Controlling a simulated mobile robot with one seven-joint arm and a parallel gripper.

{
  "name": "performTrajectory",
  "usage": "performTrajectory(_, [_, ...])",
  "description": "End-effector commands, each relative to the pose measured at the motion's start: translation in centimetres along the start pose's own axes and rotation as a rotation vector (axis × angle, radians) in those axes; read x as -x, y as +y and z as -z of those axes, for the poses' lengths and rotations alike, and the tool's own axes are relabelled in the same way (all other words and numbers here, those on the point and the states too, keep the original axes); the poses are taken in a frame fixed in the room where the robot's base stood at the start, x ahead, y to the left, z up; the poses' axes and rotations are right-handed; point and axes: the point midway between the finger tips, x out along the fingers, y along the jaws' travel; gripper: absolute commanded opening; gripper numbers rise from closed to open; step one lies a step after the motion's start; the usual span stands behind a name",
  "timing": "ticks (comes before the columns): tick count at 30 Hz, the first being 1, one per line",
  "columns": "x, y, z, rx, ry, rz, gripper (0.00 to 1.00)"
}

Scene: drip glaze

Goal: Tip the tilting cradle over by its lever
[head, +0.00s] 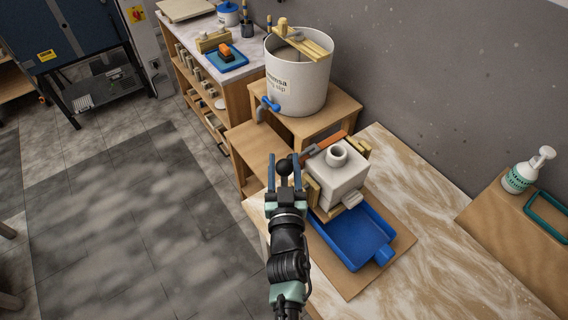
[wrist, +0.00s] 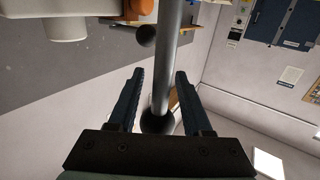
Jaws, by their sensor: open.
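The tilting cradle (head: 313,192) stands on the table, with pale wooden sides around a white block-shaped mould (head: 336,177) that has a round opening on top. The mould looks level. The cradle's lever, a grey rod (wrist: 168,60), ends in a black ball knob (head: 284,166). My gripper (head: 284,160) is open at the cradle's left, with its two fingers on either side of the knob. In the wrist view the knob (wrist: 157,122) sits between the fingers close to the palm, and the rod runs out past the fingertips. Whether a finger touches it I cannot tell.
A blue tray (head: 352,240) lies in front of the cradle on a brown board (head: 398,250). Behind stands a white slip bucket (head: 298,85) with a blue tap (head: 269,103) on a wooden stand. A pump bottle (head: 527,171) is at far right. The table's right part is clear.

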Motion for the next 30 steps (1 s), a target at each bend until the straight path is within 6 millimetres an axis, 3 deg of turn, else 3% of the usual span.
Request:
performTrajectory(9, [-0.22,-0.01,0.04,0.000,0.000,0.000,0.50])
performTrajectory(18, [-0.20,0.00,0.04,0.000,0.000,0.000,0.00])
performTrajectory(30, [-0.19,0.00,0.04,0.000,0.000,0.000,0.00])
